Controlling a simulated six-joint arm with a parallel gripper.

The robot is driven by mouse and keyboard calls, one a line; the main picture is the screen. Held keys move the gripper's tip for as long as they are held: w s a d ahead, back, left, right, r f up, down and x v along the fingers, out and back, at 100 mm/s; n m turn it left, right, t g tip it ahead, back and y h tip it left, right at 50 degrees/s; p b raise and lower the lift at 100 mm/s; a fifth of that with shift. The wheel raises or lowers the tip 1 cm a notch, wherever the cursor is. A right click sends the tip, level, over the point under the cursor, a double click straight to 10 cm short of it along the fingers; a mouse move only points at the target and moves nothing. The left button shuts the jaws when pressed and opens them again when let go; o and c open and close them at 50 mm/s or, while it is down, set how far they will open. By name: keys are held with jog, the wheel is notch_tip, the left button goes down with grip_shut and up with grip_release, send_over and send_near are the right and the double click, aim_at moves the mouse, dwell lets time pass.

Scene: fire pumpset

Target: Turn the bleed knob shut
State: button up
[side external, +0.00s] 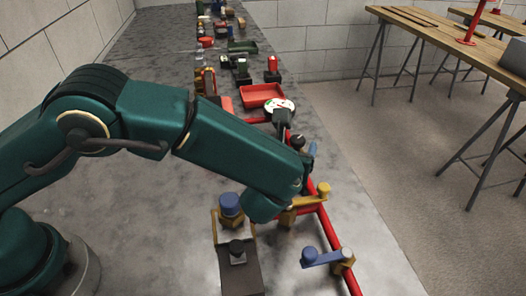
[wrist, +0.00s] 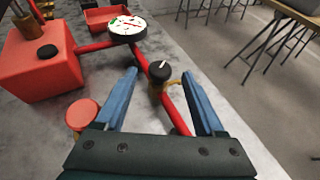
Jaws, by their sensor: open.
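A round black knob with a white mark (wrist: 160,71), which looks like the bleed knob, sits on a brass fitting on the red pipe (wrist: 174,108). It also shows in the side view (side external: 297,141), just beyond my wrist. My gripper (wrist: 159,78) is open, with its two blue fingers spread to the left and right of the knob in the wrist view. Nothing is held, and I see gaps between the knob and both fingers. I cannot tell whether the fingertips are level with the knob. My arm hides much of the gripper in the side view.
A white-faced gauge (wrist: 127,26) stands beyond the knob. A red box (wrist: 38,72) and a round red cap (wrist: 82,113) are at left. Near my wrist are a blue lever (side external: 322,257) and a blue-topped fitting (side external: 230,204). Bare bench lies right of the pipe.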

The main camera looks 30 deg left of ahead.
jog(key=shift+x, duration=0.85)
grip_shut()
jog(key=shift+a+m+h, duration=0.2)
jog(key=shift+m+h, duration=0.6)
jog(key=shift+h, duration=0.2)
grip_release()
jog(key=shift+s, duration=0.15)
